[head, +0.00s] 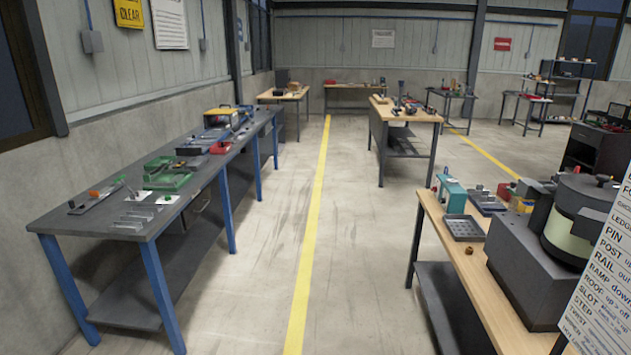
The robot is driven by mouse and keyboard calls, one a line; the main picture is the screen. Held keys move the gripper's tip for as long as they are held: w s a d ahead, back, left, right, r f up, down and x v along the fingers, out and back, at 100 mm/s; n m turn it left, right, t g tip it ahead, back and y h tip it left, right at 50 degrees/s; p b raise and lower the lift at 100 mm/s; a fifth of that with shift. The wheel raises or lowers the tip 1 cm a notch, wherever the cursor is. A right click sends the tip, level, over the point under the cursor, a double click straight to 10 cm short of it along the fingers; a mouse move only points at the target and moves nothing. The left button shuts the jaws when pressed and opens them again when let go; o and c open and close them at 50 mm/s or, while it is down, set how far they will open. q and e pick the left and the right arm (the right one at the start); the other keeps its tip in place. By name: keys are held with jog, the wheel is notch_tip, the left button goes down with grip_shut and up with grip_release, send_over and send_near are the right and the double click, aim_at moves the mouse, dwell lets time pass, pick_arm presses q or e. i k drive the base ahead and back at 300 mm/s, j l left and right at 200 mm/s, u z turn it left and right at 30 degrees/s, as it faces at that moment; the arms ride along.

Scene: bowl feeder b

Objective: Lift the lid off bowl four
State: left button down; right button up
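A round bowl feeder (565,235) with a pale green band stands on a dark grey base at the right of the head view. A dark round lid (588,190) with a small knob (603,180) sits on top of it. I cannot see a number on it, so I cannot tell whether it is bowl four. The white sign partly hides its right side. Neither of my grippers is in view.
The feeder stands on a wooden-topped bench (470,285) with a dark tray (462,228) and a teal box (452,195). A white lettered sign (605,270) fills the right edge. A long grey bench (110,245) lines the left wall. The floor between (350,260) is clear.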

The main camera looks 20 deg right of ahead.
aim_at(599, 187)
jog(key=i+l+z, duration=0.15)
jog(key=i+z, duration=0.6)
jog(key=i, duration=0.3)
jog(key=i+z, duration=0.35)
jog(key=i+j+z, duration=0.1)
jog(key=z, duration=0.25)
jog(key=i+j+z, duration=0.3)
jog(key=l, duration=0.1)
